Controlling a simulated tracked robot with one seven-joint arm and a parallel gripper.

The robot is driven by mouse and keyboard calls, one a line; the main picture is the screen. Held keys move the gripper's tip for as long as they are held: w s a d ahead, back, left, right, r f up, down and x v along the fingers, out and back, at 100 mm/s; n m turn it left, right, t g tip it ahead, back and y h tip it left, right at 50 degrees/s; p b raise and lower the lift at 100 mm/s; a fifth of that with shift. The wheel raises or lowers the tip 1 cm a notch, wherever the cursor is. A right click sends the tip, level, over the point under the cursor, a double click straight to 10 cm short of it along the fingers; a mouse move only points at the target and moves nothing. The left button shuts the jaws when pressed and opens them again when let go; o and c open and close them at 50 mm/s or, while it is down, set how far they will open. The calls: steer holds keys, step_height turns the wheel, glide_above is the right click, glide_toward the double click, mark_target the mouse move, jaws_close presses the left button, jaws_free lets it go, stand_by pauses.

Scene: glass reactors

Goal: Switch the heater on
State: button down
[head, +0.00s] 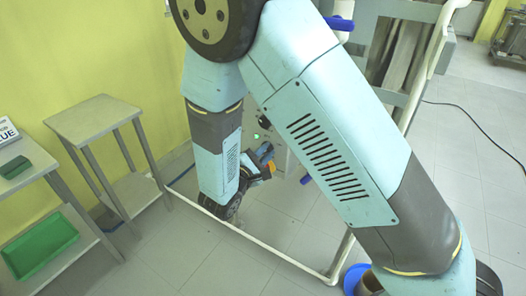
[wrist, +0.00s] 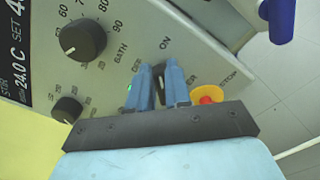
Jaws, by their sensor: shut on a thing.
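The grey control panel (wrist: 130,35) fills the upper left of the wrist view, tilted. My gripper (wrist: 158,82) is at the panel with its two blue fingers closed on a small black switch knob (wrist: 158,72). The fingers hide most of the knob, so its exact angle is hard to read. The word "ON" is printed above it, and a label ending in "ER" shows right of the fingers. A green lamp (wrist: 129,88) glows beside the left finger. In the head view, my gripper (head: 265,153) is mostly behind my arm, and the switch is hidden.
A black dial (wrist: 83,40) marked with bath temperatures and a smaller dial (wrist: 67,110) are on the panel. A red stop button (wrist: 207,100) on yellow sits close right of my fingers. A grey side table (head: 93,118) stands left, and a pale frame rail (head: 270,253) runs low in front.

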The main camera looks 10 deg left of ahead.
steer(key=shift+s+d+f+m, duration=0.1)
steer(key=shift+f+m, duration=0.05)
steer(key=shift+m, duration=0.45)
steer(key=shift+d+f+m, duration=0.1)
steer(key=shift+m, duration=0.5)
steer(key=shift+f, duration=0.1)
steer(key=c, duration=1.1)
jaws_free()
steer(key=shift+o, duration=0.2)
steer(key=shift+s+a, duration=0.1)
steer(key=shift+s, duration=0.05)
steer(key=v, duration=1.3)
steer(key=shift+s, duration=0.25)
steer(key=shift+m, duration=0.3)
